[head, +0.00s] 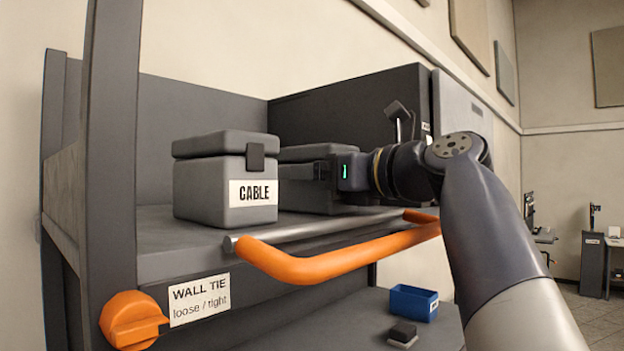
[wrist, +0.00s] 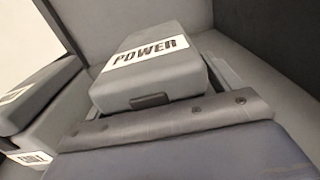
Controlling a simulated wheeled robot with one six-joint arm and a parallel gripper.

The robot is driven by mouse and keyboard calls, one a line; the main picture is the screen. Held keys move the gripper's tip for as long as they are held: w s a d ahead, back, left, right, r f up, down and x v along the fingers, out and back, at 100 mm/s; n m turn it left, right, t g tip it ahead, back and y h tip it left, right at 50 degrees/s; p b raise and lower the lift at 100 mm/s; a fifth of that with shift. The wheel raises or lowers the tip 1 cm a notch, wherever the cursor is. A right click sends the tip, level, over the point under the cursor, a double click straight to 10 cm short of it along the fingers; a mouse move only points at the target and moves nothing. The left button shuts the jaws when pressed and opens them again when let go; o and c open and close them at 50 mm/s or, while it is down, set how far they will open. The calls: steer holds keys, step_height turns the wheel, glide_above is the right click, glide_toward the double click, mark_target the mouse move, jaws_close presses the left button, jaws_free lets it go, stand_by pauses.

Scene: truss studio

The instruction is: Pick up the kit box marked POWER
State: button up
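The grey kit box marked POWER (wrist: 160,75) stands on the upper shelf, its lid label facing up in the wrist view. In the head view the grey box (head: 312,154) right of the CABLE box is partly hidden by my gripper (head: 318,172), and its label does not show. My gripper is at the front of this box, close to it. In the wrist view grey parts show at both sides of the lid. Whether the fingers touch or squeeze the box cannot be told.
A grey box marked CABLE (head: 225,180) stands just left. An orange handle rail (head: 340,252) runs along the shelf front. A dark post (head: 110,140) rises at left. A blue bin (head: 413,302) and a small dark block (head: 403,332) sit on the lower shelf.

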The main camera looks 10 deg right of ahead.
steer(key=c, duration=1.3)
steer(key=shift+c, duration=0.3)
steer(key=shift+r, duration=0.15)
step_height(320, 180, up, 7)
steer(key=p, duration=0.2)
steer(key=shift+p, duration=0.3)
steer(key=shift+r, duration=1.35)
